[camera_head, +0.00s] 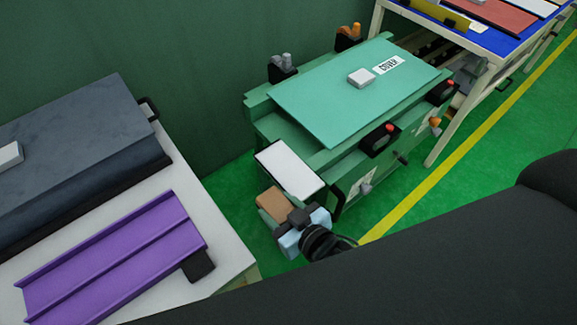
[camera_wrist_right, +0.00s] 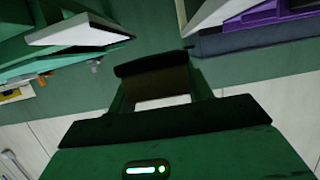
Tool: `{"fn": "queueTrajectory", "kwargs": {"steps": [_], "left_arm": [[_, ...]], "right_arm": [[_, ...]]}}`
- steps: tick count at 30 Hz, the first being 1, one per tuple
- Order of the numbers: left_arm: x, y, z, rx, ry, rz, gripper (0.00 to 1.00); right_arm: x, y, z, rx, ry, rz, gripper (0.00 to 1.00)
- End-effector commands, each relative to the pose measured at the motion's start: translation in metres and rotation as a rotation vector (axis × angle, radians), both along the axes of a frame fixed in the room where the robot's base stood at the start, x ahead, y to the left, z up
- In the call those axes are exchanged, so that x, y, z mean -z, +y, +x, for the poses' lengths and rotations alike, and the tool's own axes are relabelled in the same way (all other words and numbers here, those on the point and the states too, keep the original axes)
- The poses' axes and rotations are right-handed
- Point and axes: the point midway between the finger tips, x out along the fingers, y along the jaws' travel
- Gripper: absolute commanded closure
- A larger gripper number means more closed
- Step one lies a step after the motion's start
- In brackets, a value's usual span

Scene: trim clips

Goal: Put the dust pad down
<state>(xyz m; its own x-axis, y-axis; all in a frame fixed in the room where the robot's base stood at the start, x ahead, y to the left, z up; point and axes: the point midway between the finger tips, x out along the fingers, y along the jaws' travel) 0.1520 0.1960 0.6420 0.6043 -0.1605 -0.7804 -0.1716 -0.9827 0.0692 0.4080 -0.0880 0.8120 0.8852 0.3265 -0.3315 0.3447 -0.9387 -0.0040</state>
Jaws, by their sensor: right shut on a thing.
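My right gripper (camera_head: 296,220) is in front of the green machine's near left corner, by a white-topped ledge. It is shut on a small brown pad (camera_head: 272,202), which I take to be the dust pad. The pad appears close to the ledge's near end; I cannot tell whether they touch. In the right wrist view the brown, dark-edged pad (camera_wrist_right: 158,84) sits between my gripper's fingers. The white-topped ledge (camera_head: 290,168) looks bare. My left gripper is not in view.
The green machine (camera_head: 335,100) has a cover panel with a white block (camera_head: 361,78) and a label. A pale table (camera_head: 225,240) at left bears a purple channel piece (camera_head: 115,255) and a dark grey block (camera_head: 75,150). A blue-topped table (camera_head: 485,40) stands at back right.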

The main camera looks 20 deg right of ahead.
Motion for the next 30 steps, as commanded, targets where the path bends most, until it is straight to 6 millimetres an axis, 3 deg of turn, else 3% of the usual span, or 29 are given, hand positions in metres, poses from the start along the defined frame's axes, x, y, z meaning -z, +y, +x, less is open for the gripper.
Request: {"fn": "queueTrajectory", "kwargs": {"steps": [12,18,30], "left_arm": [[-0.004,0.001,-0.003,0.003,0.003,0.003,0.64],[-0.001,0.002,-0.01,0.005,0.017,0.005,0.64],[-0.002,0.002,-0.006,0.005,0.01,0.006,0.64]], "right_arm": [[0.006,-0.044,0.084,0.001,-0.006,-0.006,0.8],[0.01,-0.061,0.117,0.003,-0.004,-0.004,0.8],[0.013,-0.07,0.134,0.002,-0.003,-0.004,0.8]]}}
